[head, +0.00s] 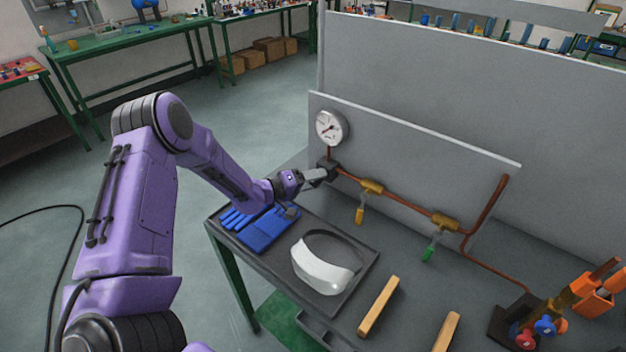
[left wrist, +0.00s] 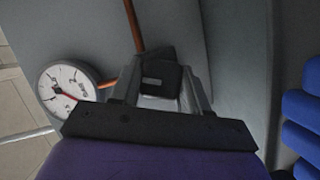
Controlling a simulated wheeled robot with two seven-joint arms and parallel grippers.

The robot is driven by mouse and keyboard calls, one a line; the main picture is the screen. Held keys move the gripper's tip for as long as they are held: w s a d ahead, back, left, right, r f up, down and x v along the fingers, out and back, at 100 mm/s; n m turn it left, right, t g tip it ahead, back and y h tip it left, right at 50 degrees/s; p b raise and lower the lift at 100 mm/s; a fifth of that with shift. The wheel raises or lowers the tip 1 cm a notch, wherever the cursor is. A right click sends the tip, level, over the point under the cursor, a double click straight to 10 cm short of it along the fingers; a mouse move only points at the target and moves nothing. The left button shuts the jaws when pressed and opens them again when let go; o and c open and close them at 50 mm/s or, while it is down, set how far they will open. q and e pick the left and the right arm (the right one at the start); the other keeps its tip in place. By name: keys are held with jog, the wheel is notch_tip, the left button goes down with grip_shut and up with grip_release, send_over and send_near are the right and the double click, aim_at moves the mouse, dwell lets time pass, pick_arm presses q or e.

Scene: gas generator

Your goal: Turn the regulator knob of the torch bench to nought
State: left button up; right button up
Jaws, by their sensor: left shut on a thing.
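The black regulator knob (head: 327,168) sits on the copper pipe below the pressure gauge (head: 331,127) on the grey panel of the torch bench. My left gripper (head: 318,174) reaches it from the left and is shut on it. In the left wrist view the knob (left wrist: 160,77) lies between the two fingers of my left gripper (left wrist: 160,92). The gauge (left wrist: 68,88) shows at the left there, its dial turned on its side, with a red needle; its reading is too small to tell. My right gripper is not in view.
A dark tray (head: 362,262) holds blue gloves (head: 262,228) and a clear visor (head: 322,270). Wooden bars (head: 379,306) and a torch (head: 555,305) lie to the right.

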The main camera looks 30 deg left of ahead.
pick_arm(q)
jog(key=shift+f+n+t+h+b, duration=0.1)
jog(key=shift+n+t+h+b, duration=0.3)
jog(key=shift+n, duration=0.55)
jog(key=shift+f+n+t+h+b, duration=0.1)
jog(key=shift+n+t+h+b, duration=0.25)
jog(key=shift+n, duration=0.6)
jog(key=o, duration=1)
jog(key=shift+c, duration=0.2)
jog(key=shift+a, duration=0.1)
jog(key=b+v, duration=0.1)
jog(key=v, duration=0.8)
jog(key=shift+s+a+b, duration=0.1)
jog(key=shift+s+b, duration=0.15)
jog(key=shift+b, duration=0.1)
jog(key=shift+s+a+r, duration=0.1)
jog(key=shift+s+a, duration=0.1)
jog(key=shift+s, duration=0.3)
